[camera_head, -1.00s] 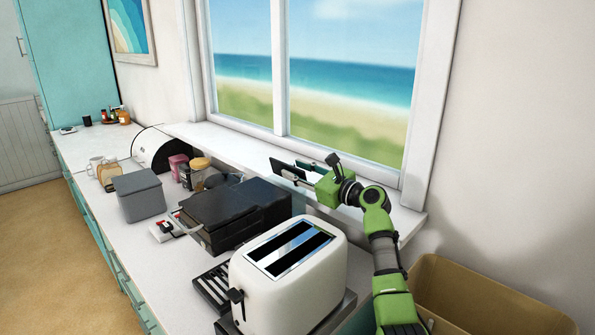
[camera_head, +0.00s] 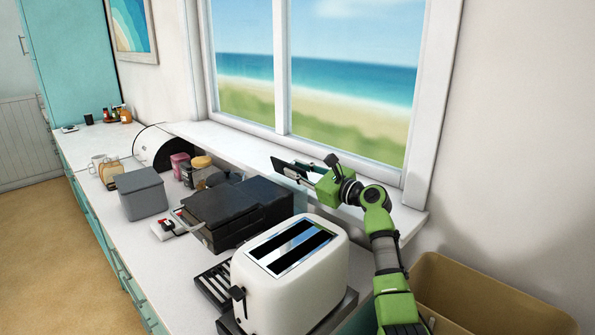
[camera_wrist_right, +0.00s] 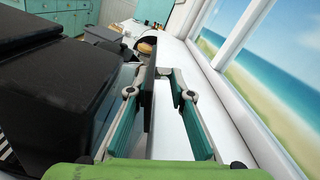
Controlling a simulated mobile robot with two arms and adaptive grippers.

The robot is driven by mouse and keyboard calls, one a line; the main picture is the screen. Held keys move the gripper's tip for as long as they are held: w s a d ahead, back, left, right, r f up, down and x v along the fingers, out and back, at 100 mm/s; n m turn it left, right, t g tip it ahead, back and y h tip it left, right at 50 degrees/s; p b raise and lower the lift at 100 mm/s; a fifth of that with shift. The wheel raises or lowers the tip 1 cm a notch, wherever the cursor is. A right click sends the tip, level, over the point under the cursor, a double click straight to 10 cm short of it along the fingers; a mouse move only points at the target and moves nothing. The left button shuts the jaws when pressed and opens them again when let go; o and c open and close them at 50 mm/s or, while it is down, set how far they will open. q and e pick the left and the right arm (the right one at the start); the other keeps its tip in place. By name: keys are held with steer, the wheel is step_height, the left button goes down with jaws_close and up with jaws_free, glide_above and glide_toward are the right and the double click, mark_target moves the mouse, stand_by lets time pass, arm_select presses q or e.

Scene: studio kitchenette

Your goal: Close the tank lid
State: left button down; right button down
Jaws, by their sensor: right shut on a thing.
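The black coffee machine (camera_head: 232,210) stands on the counter behind the toaster. The tank lid (camera_head: 291,166) appears as a thin dark panel at its window side, by my right gripper (camera_head: 297,174). In the right wrist view the lid (camera_wrist_right: 150,85) stands on edge between the fingers of my right gripper (camera_wrist_right: 156,80), which is shut on it. A pale, see-through part, seemingly the tank (camera_head: 300,197), shows below the gripper. The lid's hinge is hidden. My left gripper is out of view.
A white toaster (camera_head: 290,275) stands in front of the machine, close to my right arm. The window sill (camera_head: 235,148) runs behind the gripper. A grey canister (camera_head: 141,194) and jars stand left of the machine. A brown bin (camera_head: 480,300) is at the lower right.

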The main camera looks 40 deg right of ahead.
steer(key=n, duration=0.2)
steer(key=shift+s+a+r+n+b, duration=0.1)
steer(key=shift+a+r+n+b, duration=0.1)
steer(key=shift+r+n+b, duration=0.1)
steer(key=shift+a+n+b, duration=0.25)
steer(key=shift+n+b, duration=0.05)
steer(key=shift+n, duration=0.55)
steer(key=shift+a+n+b, duration=0.2)
steer(key=shift+n+b, duration=0.05)
steer(key=shift+n, duration=0.6)
steer(key=shift+r, duration=0.1)
steer(key=c, duration=2)
jaws_free()
steer(key=shift+o, duration=0.2)
steer(key=shift+f, duration=0.25)
steer(key=shift+s+a+f, duration=0.1)
steer(key=shift+f, duration=0.05)
steer(key=shift+s, duration=0.25)
steer(key=s+d, duration=0.1)
steer(key=s, duration=1)
steer(key=shift+s, duration=0.2)
